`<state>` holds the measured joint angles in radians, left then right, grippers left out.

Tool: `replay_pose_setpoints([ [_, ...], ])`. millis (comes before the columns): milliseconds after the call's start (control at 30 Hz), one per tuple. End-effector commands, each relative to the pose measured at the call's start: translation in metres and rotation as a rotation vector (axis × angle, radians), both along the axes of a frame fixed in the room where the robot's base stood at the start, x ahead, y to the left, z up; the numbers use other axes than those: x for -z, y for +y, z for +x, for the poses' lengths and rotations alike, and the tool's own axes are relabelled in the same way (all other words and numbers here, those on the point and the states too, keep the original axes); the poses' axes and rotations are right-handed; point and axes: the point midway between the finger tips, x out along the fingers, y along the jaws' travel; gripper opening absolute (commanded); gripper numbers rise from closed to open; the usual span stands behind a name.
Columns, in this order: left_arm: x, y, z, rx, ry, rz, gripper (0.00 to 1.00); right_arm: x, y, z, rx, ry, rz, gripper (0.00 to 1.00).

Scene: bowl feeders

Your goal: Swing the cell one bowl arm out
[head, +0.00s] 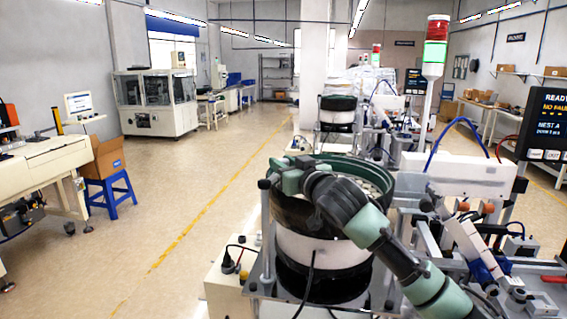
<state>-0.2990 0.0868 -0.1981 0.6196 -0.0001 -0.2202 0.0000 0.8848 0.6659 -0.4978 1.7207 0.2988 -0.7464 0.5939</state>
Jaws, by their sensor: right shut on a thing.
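The cell one bowl feeder (318,250) stands in the front middle, a white drum with a dark green bowl on top, on a metal frame. My right arm reaches in from the lower right across the front of the bowl. My right gripper (279,178) is at the bowl's left rim, beside an upright post (266,225) with a dark knob. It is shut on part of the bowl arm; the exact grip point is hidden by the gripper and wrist. My left gripper is out of view.
Fixtures and a white block (468,176) crowd the right, below a status screen (543,120). A second feeder (336,118) is behind.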

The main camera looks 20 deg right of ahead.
Motion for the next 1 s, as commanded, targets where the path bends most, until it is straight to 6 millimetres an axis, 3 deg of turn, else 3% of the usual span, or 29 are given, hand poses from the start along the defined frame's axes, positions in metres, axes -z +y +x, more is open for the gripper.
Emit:
replay_pose_setpoints([
  [33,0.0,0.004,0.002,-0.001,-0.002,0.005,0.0,0.0,0.001,0.0,-0.001,0.001,-0.001,0.0],
  [67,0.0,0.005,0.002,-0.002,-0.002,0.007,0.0,0.0,0.001,0.0,-0.001,0.0,-0.001,0.32],
  [100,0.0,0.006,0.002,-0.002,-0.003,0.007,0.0,0.0,0.001,0.0,-0.001,0.0,-0.001,0.43],
  [133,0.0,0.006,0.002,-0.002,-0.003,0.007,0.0,0.0,0.001,0.0,-0.001,0.0,-0.001,0.48],
  [533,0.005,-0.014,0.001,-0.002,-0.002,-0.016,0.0,0.001,0.0,-0.007,-0.002,-0.002,-0.001,0.48],
  [1000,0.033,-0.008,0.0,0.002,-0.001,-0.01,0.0,0.002,-0.009,-0.073,-0.001,-0.001,-0.002,0.48],
])
